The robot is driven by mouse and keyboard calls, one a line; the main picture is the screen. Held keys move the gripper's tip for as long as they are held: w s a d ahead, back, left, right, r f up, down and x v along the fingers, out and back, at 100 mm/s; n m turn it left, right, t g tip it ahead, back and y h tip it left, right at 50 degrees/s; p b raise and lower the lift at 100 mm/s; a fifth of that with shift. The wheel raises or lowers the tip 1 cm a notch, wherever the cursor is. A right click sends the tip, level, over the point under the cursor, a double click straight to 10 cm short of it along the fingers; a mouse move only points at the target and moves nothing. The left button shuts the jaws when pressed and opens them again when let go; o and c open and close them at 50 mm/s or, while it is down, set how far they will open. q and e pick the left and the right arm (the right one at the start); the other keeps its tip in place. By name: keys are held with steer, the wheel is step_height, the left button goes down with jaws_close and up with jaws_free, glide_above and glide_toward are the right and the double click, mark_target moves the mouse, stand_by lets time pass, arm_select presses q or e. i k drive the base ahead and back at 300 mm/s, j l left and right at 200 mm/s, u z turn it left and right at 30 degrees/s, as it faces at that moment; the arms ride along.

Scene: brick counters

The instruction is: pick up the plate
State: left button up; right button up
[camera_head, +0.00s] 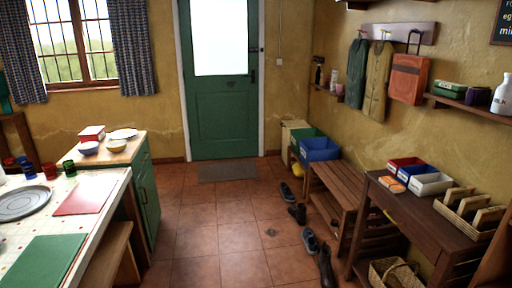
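A grey round plate (20,204) lies flat on the light, red-dotted table (75,222) at the left edge of the head view. Its left side is cut off by the picture's edge. A smaller white dish (124,133), perhaps also a plate, lies on the wooden-topped green cabinet behind the table. Neither of my grippers is in view.
A red mat (85,198) and a green mat (42,262) lie near the grey plate, with several coloured glasses (49,171) behind it. A bench (109,257) stands along the table. The tiled floor is clear in the middle; shoes (310,240) lie by the right-hand bench (345,190).

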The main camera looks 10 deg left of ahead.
mark_target(123, 133)
steer(key=i+j+u, duration=0.1)
steer(key=i+u, duration=0.4)
steer(key=i, duration=0.2)
steer(key=i+l+u, duration=0.2)
steer(key=i+u, duration=0.3)
steer(key=i, duration=0.25)
steer(key=i+l+u, duration=0.2)
steer(key=i+u, duration=0.2)
steer(key=i, duration=0.15)
steer(key=i+l+u, duration=0.35)
steer(key=i, duration=0.2)
